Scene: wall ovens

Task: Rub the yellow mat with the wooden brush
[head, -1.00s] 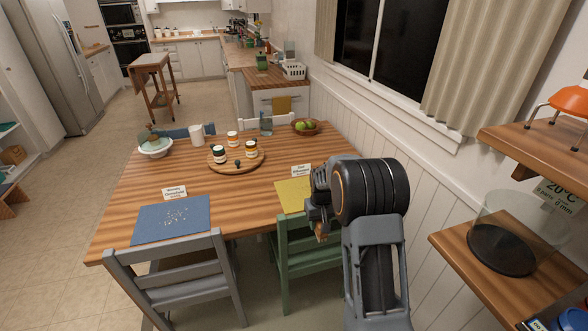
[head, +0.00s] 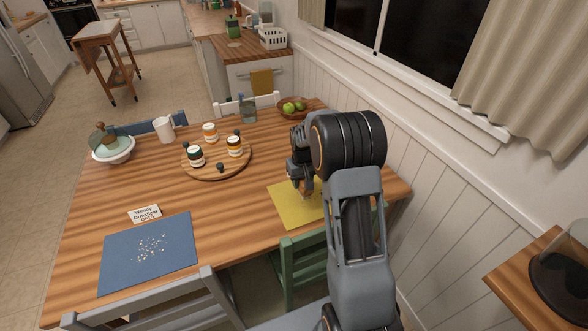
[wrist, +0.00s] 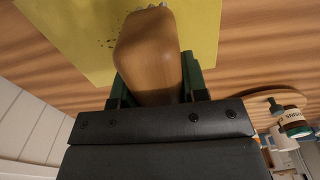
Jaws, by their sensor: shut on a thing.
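The yellow mat (head: 286,207) lies on the wooden table at its right near side, partly hidden by my arm. My gripper (head: 302,184) is over the mat. In the wrist view my gripper (wrist: 155,75) is shut on the wooden brush (wrist: 150,55), one finger on each side of its rounded wooden body. Pale bristle tips show at the brush's far end, over the yellow mat (wrist: 75,30). A few dark crumbs lie on the mat beside the brush. I cannot tell whether the bristles touch the mat.
A blue mat (head: 125,262) with pale crumbs lies at the table's near left. A round wooden tray (head: 217,170) with jars stands mid-table, a fruit bowl (head: 293,108) behind. A green chair (head: 300,262) stands at the near edge. The wall is close on the right.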

